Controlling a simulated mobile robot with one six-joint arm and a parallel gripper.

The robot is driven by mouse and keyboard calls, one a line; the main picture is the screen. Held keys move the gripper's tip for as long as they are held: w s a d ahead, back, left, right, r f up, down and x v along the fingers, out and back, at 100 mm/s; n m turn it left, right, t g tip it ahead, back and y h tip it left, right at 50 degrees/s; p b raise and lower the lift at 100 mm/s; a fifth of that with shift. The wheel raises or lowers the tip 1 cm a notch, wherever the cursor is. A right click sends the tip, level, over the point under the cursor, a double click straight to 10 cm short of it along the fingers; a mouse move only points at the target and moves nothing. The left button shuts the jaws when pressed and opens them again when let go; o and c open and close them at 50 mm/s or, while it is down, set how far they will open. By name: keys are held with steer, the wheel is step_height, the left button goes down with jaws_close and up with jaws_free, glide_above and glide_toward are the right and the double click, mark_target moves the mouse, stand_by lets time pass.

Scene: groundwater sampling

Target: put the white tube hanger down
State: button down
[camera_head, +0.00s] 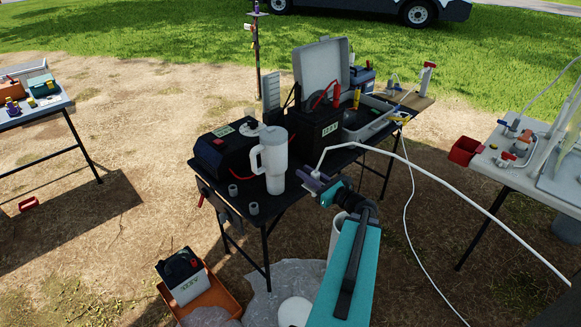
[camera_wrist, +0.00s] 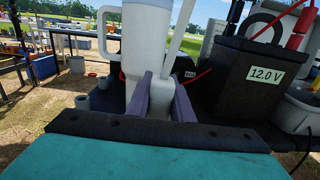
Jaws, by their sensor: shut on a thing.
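My gripper (camera_head: 313,183) is over the front right part of the black folding table (camera_head: 262,205), to the right of a white handled tumbler. In the wrist view its two purple fingers (camera_wrist: 162,97) are shut on the white tube hanger (camera_wrist: 160,88), which stands up between them. In the head view the hanger (camera_head: 317,174) is small and partly hidden by the fingers. A white tube runs from there in an arc to the right. I cannot tell whether the hanger's bottom touches the table.
The white tumbler (camera_head: 273,160) is close on the left; it looms in the wrist view (camera_wrist: 146,40). Behind are a black 12 V battery (camera_head: 318,128) and a black case (camera_head: 228,150). Small grey cups (camera_head: 253,208) stand at the front edge. A grey tray (camera_head: 372,125) is at the back right.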

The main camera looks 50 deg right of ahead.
steer(key=shift+w+d+f+b, duration=0.3)
steer(key=shift+w+b, duration=0.3)
steer(key=shift+b, duration=2.55)
steer(key=b, duration=0.5)
steer(key=shift+w+b, duration=0.3)
steer(key=shift+w, duration=0.05)
steer(key=w+d+b, duration=0.4)
steer(key=w+d, duration=0.2)
steer(key=w, duration=0.4)
steer(key=shift+w+f, duration=0.2)
steer(key=shift+f, duration=0.15)
steer(key=shift+w+d, duration=0.1)
steer(key=shift+w+d+f+b, duration=0.15)
steer(key=shift+w+f+b, duration=0.1)
steer(key=shift+f, duration=0.65)
steer(key=shift+w+d+f+b, duration=0.1)
steer(key=shift+w+f+b, duration=0.1)
steer(key=shift+f, duration=0.7)
steer(key=shift+f, duration=0.15)
